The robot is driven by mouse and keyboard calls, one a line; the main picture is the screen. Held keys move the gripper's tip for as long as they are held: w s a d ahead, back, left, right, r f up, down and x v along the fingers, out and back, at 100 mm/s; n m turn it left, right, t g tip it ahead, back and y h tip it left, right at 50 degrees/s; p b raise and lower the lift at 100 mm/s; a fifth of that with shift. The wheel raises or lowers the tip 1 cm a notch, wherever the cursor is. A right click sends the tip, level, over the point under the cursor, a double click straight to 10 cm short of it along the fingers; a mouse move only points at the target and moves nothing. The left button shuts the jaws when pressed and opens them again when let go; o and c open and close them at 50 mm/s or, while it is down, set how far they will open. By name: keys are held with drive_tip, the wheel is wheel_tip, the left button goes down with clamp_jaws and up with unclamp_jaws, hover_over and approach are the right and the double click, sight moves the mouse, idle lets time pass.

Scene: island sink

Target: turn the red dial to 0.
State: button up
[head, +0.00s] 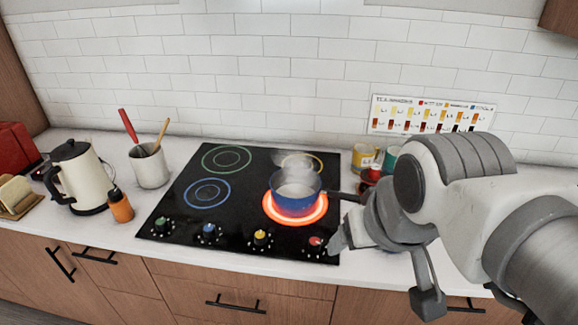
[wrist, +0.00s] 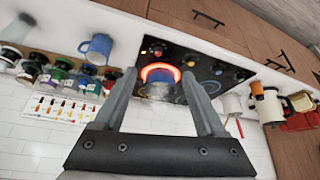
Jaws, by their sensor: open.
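The red dial (head: 316,241) is at the right front corner of the black cooktop (head: 180,222). It also shows in the wrist view (wrist: 157,49), beyond and between my fingers. My gripper (head: 338,241) is just right of the dial in the head view, and its far finger is hidden. In the wrist view my gripper (wrist: 158,76) is open with nothing between its fingers. The burner (head: 322,213) behind the dial glows red-orange under a blue pot (head: 292,199). The dial's pointer is too small to read.
Yellow (head: 261,238), blue (head: 209,232) and green (head: 163,225) dials line the cooktop's front left of the red one. The pot's dark handle (head: 343,196) points right towards my arm. A chart (head: 430,115) hangs on the wall.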

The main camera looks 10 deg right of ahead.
drive_tip(key=shift+s+a+f+b, duration=0.1)
drive_tip(key=shift+s+f+b, duration=0.25)
drive_tip(key=shift+f+b, duration=0.1)
